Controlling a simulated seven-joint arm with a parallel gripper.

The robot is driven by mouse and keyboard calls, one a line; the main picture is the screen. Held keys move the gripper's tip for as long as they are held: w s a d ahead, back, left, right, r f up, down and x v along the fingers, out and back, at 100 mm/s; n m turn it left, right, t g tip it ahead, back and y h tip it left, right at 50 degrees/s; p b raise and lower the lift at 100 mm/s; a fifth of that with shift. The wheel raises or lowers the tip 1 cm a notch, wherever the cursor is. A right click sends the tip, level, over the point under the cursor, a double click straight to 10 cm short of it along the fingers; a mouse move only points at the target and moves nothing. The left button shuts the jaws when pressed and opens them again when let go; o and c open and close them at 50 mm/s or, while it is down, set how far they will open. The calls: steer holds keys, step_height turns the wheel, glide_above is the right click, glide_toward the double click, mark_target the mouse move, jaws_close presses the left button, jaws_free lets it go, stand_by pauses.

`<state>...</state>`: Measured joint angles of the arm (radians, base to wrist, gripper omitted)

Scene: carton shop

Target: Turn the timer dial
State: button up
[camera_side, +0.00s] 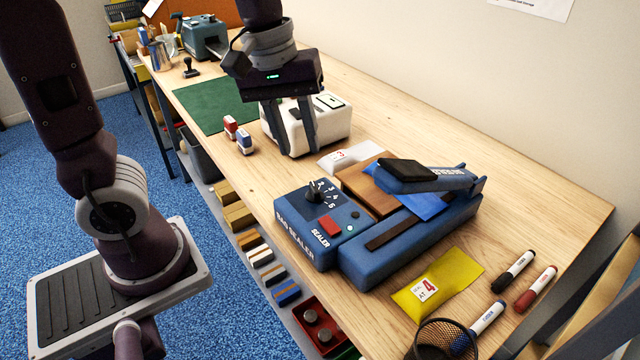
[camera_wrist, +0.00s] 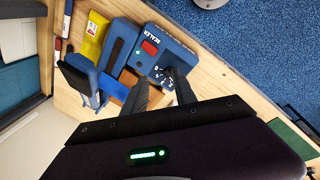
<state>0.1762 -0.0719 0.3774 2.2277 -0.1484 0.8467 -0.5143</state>
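The timer dial (camera_side: 316,191) is a black knob on the blue bag sealer's (camera_side: 405,245) control box, with white numbers up to 5 around it. Which number it points to is too small to tell. A red button and a small green light are beside it. A yellow packet (camera_side: 438,284) with a label reading "SEAL AT 4" lies in front of the sealer. My gripper (camera_side: 297,150) is open and empty, pointing down behind the dial, in front of a white box. In the wrist view, the dial's numbers show between my fingers (camera_wrist: 162,76).
The white box (camera_side: 325,122) stands close behind my fingers. A white packet (camera_side: 348,157) and a brown board (camera_side: 368,185) lie beside the sealer. Markers (camera_side: 513,272) and a mesh cup (camera_side: 447,340) are at the front right.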

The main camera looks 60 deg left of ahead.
mark_target(314, 184)
steer(key=w+a+f+n, duration=0.1)
steer(key=f, duration=0.1)
steer(key=w+a+f+n+g, duration=0.1)
steer(key=w+f+n, duration=0.1)
steer(key=w+a+f+n+y, duration=0.1)
steer(key=w+f+n, duration=0.1)
steer(key=shift+w+a+f+g, duration=0.15)
steer(key=shift+a+f+g, duration=0.2)
steer(key=shift+f+g, duration=0.05)
step_height(314, 184, down, 7)
steer(key=shift+w+f, duration=0.1)
steer(key=shift+f, duration=0.05)
jaws_close()
